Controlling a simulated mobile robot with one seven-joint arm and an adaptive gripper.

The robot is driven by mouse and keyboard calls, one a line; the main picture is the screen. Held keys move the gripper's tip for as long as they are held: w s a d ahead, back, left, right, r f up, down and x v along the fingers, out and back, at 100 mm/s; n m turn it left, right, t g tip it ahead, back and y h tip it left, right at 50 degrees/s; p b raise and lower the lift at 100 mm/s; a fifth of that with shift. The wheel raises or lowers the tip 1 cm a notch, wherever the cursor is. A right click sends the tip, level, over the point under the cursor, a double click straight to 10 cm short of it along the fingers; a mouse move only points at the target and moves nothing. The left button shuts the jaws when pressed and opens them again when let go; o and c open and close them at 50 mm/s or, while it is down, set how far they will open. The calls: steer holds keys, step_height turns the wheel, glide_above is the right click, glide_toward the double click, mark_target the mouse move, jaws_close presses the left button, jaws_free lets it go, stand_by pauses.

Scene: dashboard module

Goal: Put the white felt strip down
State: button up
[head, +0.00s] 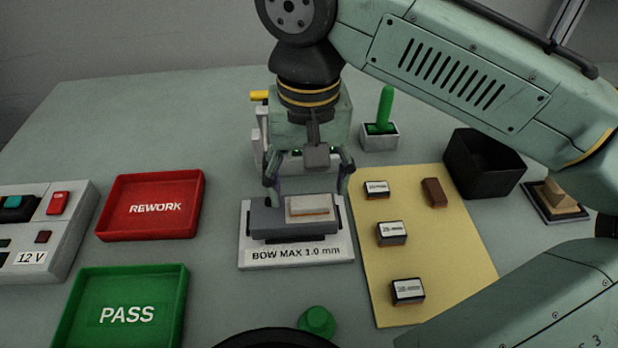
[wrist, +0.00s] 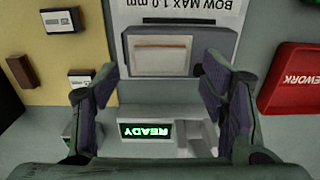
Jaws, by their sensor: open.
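A flat white piece with an orange-brown lower edge (head: 309,206), seemingly the white felt strip, lies on a grey block (head: 262,219). The block stands on a white plate marked BOW MAX 1.0 mm (head: 296,254). The white piece also shows in the wrist view (wrist: 160,54), on the right-hand part of the block in the head view. My gripper (head: 309,184) is open above the block, fingers spread wide to either side. In the wrist view my gripper (wrist: 160,82) has nothing between its fingers.
A device with a lit READY display (wrist: 146,130) stands just behind the block. A red REWORK tray (head: 152,206) and green PASS tray (head: 124,312) lie to the left. A yellow mat (head: 435,270) with several small blocks and a black bin (head: 484,165) lie to the right.

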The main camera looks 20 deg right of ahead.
mark_target(309, 202)
step_height(309, 202, up, 9)
steer(key=p, duration=0.3)
steer(key=shift+r, duration=0.2)
